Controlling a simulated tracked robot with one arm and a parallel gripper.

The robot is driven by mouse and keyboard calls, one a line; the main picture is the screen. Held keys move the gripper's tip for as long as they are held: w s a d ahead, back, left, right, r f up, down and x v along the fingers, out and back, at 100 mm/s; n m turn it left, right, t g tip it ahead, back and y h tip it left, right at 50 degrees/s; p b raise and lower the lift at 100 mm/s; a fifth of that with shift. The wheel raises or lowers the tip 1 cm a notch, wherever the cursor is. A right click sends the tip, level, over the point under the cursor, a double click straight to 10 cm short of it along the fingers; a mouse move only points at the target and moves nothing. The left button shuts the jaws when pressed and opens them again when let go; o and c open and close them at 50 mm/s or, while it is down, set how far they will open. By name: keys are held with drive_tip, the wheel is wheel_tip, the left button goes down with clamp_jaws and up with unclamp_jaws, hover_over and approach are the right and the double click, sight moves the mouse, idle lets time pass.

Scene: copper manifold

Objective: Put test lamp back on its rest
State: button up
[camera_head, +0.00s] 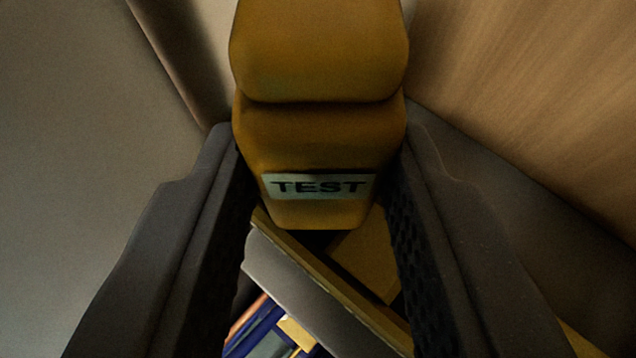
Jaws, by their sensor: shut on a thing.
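The test lamp (319,125) is a yellow-orange block with a rounded upper part and a pale label reading "TEST". It fills the top middle of the view. My gripper (320,185) is shut on it, with one dark padded finger on each side of the lower body. The lamp's top runs out of the picture. I cannot make out its rest for certain in this view.
Below the lamp a grey slanted edge with a yellowish rim (320,285) crosses the view. Blue, orange and pale items (265,328) show under it. A brown wood-like surface (540,90) lies at right, and a plain grey surface (80,130) at left.

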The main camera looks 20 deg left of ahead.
drive_tip(key=shift+f, duration=0.15)
drive_tip(key=o, duration=1.1)
drive_tip(key=shift+b+v, duration=2.1)
drive_tip(key=shift+v, duration=4.75)
